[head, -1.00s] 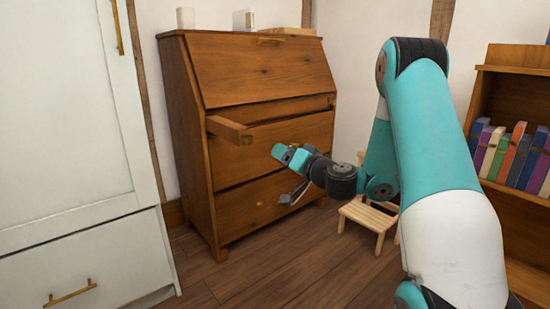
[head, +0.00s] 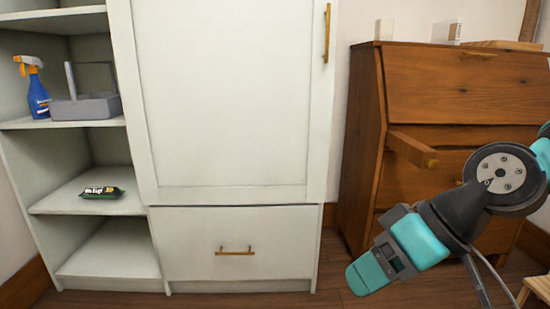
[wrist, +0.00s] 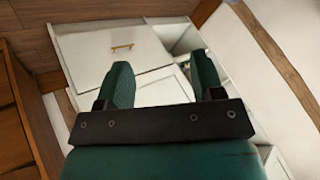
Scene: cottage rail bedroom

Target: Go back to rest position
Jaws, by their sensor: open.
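My gripper (head: 368,274) is in the lower right of the head view, pointing down and left, in front of the wooden secretary desk (head: 460,90). In the wrist view its two teal fingers (wrist: 163,85) stand wide apart with nothing between them. The gripper is open and empty. Past the fingers, the white cabinet (wrist: 100,50) shows tilted in the wrist view.
The white cabinet (head: 230,100) has a closed door and a closed drawer (head: 235,240). A slim wooden support (head: 411,149) juts from the desk.

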